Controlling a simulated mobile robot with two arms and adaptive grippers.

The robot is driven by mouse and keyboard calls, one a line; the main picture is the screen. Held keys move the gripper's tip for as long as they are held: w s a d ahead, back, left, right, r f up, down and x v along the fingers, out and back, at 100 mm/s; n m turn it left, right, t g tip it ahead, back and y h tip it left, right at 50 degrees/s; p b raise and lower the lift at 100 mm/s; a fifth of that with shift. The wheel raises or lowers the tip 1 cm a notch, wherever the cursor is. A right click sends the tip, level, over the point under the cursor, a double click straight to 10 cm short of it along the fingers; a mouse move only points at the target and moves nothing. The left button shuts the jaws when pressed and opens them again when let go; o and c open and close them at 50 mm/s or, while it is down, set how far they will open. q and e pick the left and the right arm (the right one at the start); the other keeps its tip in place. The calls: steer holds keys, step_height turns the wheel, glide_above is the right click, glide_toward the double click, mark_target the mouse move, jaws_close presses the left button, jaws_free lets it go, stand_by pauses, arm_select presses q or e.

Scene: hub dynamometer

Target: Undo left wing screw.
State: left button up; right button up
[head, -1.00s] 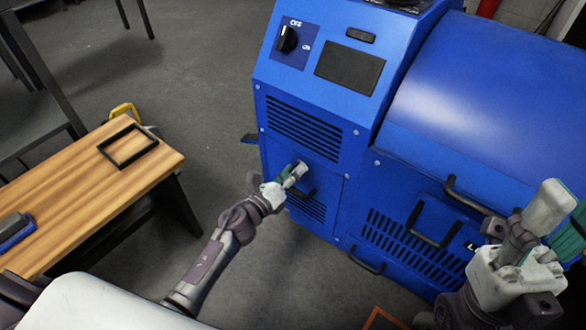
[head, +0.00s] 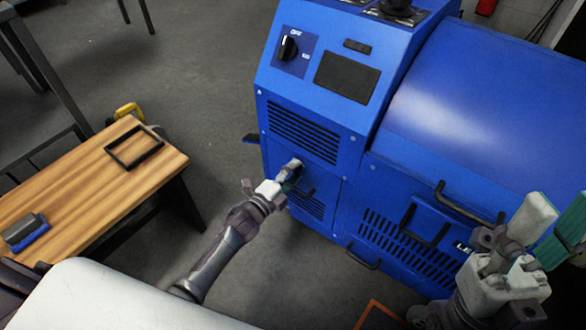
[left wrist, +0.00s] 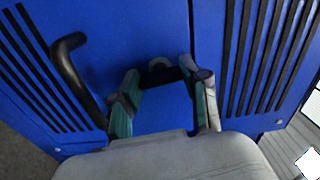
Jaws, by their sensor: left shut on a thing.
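The left wing screw (left wrist: 161,74) shows in the left wrist view as a small dark piece with a grey rounded part, between my fingertips against the blue panel. My left gripper (head: 291,174) is at the front of the blue machine, below the upper vent; it also shows in the left wrist view (left wrist: 165,84). It is shut on the wing screw, one finger at each side. In the head view the gripper hides the screw. My right gripper (head: 550,222) is at the right edge, fingers apart and empty, in front of the machine.
The blue machine (head: 450,110) has a knob (head: 288,47), a dark display (head: 347,83) and black handles (head: 425,222). A black handle (left wrist: 78,75) is close to my left fingers. A wooden bench (head: 90,185) stands at left. Grey floor between them is clear.

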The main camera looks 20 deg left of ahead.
arm_select(q)
steer(key=n+p, duration=0.2)
steer(key=n, duration=0.2)
steer(key=shift+r+n, duration=0.1)
steer(key=shift+n, duration=0.3)
arm_select(e)
steer(key=w+a+f+g+h, duration=0.1)
steer(key=w+a+f+g, duration=0.15)
steer(key=w+g, duration=0.5)
arm_select(q)
steer(key=n+p, duration=0.2)
steer(key=n, duration=0.5)
steer(key=n+p, duration=0.1)
steer(key=n, duration=0.1)
steer(key=shift+n, duration=0.3)
steer(key=shift+f+n, duration=0.2)
steer(key=shift+n, duration=0.9)
arm_select(e)
steer(key=w+d+f+g+h, duration=0.1)
steer(key=w+f+g+h, duration=0.2)
steer(key=f, duration=0.9)
steer(key=shift+w+f+n+g+h, duration=0.3)
steer(key=shift+w+g+h, duration=0.1)
steer(key=shift+w+g, duration=1.55)
steer(key=shift+s+d+f+g, duration=0.1)
steer(key=shift+s+f+g, duration=0.05)
steer(key=shift+s+g, duration=0.15)
